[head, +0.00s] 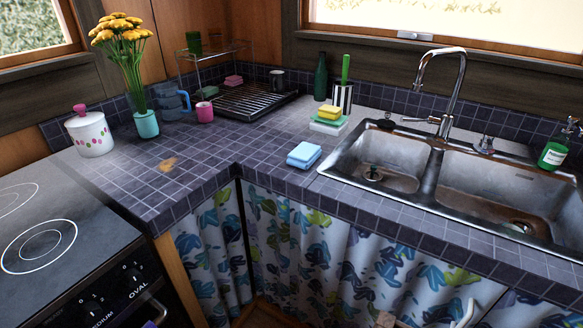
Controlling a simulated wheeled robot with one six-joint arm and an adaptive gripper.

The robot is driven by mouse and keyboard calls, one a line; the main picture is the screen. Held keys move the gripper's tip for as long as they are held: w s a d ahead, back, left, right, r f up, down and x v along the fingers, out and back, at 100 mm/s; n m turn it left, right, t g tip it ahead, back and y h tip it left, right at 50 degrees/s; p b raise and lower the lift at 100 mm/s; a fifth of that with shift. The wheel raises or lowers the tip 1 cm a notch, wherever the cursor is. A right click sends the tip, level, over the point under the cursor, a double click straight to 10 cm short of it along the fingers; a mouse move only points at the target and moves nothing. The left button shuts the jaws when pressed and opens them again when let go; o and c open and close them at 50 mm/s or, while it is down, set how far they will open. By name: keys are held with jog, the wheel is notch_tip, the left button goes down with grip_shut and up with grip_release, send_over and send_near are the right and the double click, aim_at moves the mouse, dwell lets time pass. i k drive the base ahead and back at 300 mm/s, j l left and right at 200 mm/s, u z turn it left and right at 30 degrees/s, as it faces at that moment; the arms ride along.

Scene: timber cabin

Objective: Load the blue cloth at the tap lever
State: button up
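The blue cloth (304,154) lies folded in a small stack on the tiled counter, left of the sink and near the counter's front edge. The tall curved metal tap (459,85) rises behind the double sink. Its lever (419,120) sticks out to the left from the base of the tap. The cloth and the lever are well apart, with the left basin between them. I cannot make out my gripper in this view, and nothing touches the cloth.
Left of the tap stand yellow and green sponges (328,118), a brush holder (342,97) and a green bottle (320,77). The sink (441,163) has two basins. A soap bottle (555,151) stands at right.

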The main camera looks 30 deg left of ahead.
aim_at(403, 119)
jog(key=u, duration=0.4)
jog(key=k+u, duration=0.15)
jog(key=u, duration=0.6)
jog(key=i+l+u, duration=0.4)
jog(key=l, duration=0.1)
